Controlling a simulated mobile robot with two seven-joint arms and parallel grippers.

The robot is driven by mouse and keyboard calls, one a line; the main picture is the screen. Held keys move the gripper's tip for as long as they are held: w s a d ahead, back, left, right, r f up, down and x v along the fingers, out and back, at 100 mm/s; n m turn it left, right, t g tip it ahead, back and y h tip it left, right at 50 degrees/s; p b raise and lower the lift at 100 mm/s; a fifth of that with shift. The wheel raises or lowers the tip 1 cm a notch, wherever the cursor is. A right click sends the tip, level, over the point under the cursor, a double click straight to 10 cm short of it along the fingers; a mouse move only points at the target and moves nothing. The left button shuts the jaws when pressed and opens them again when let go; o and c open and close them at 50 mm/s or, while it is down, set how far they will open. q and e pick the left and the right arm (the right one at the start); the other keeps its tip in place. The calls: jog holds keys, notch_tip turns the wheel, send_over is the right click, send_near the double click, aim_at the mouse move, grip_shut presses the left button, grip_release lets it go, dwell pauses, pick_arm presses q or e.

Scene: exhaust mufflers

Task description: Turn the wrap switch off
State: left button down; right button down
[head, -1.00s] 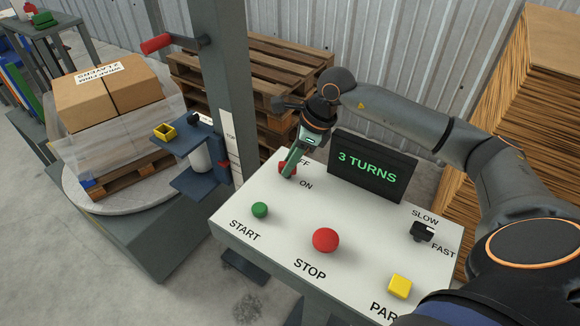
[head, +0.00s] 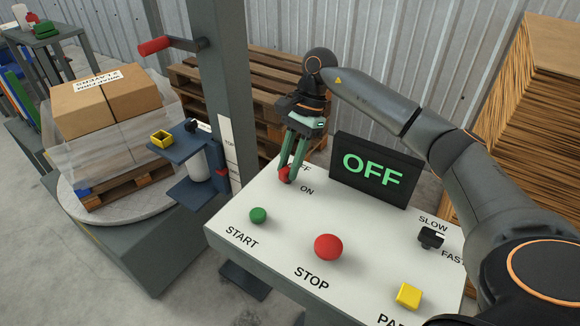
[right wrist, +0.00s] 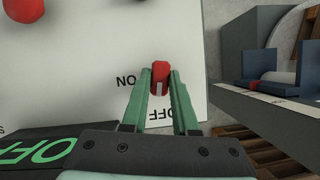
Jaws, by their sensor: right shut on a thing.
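The wrap switch is a red knob (head: 285,175) at the back left of the white control panel (head: 275,262), beside the OFF and ON labels. The OFF label is partly hidden by my fingers. My right gripper (head: 291,172) reaches down from above with its green fingers shut on the knob. In the right wrist view the red knob (right wrist: 160,77) sits between the two fingertips (right wrist: 160,84). The display (head: 374,170) behind the panel reads OFF in green. My left gripper is not in view.
The panel also has a green START button (head: 258,215), a red STOP button (head: 328,247), a yellow button (head: 408,295) and a black SLOW/FAST switch (head: 431,238). Wrapped boxes (head: 108,98) stand on the turntable at left. A grey post (head: 225,80) rises behind the panel.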

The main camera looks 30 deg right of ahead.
jog(key=shift+w+n+g+h+b, duration=0.1)
jog(key=shift+n+g+h+b, duration=0.25)
jog(key=shift+n, duration=0.75)
jog(key=c, duration=0.7)
grip_release()
jog(key=p+v, duration=0.2)
jog(key=v, duration=1)
jog(key=shift+w+d+r, duration=0.15)
jog(key=shift+d+r, duration=0.05)
